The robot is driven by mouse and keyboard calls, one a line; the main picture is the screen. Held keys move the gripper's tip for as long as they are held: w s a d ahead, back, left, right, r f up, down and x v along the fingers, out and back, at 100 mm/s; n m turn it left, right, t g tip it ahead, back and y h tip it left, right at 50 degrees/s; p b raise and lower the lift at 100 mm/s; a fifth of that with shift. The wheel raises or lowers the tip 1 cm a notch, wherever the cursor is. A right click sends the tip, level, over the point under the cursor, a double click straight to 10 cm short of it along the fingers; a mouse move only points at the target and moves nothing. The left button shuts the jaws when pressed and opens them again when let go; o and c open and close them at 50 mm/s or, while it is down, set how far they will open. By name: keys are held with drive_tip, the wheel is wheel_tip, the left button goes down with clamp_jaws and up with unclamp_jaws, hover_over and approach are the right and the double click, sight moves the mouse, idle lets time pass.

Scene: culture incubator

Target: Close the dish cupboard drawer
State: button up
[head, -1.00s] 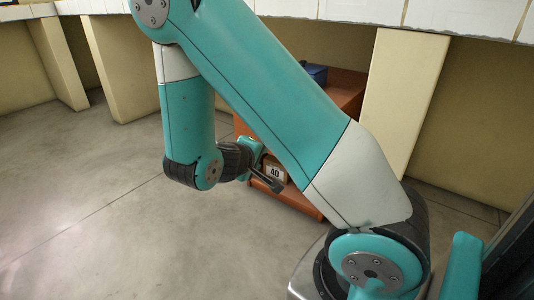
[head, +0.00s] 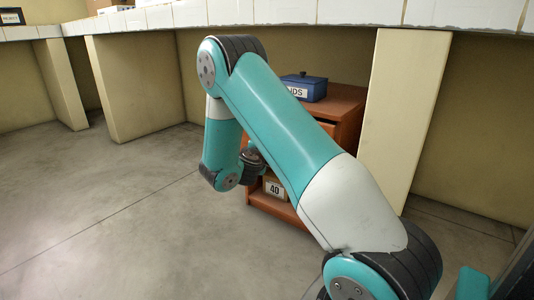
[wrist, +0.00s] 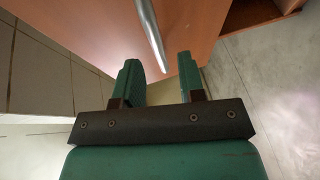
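The brown wooden dish cupboard (head: 349,108) stands under the counter in the head view, partly hidden behind my arm. A strip of what looks like its drawer front (head: 327,128) shows beside my arm; how far the drawer stands out cannot be told there. In the wrist view a reddish-brown front panel (wrist: 195,25) fills the top middle, with a metal bar handle (wrist: 151,35) on it. My gripper (wrist: 158,68) is open, its two green fingers apart. The handle's lower end shows between the fingertips in the picture; contact cannot be told. The fingers are mostly hidden in the head view.
A blue lidded box (head: 304,87) stands on the cupboard top. A box labelled 40 (head: 274,188) sits on the open lower shelf (head: 272,207). A cream support panel (head: 403,120) stands close to the cupboard's right. The floor (head: 110,215) to the left is clear.

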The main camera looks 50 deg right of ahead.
drive_tip(key=shift+b+x, duration=0.45)
drive_tip(key=shift+x, duration=1.55)
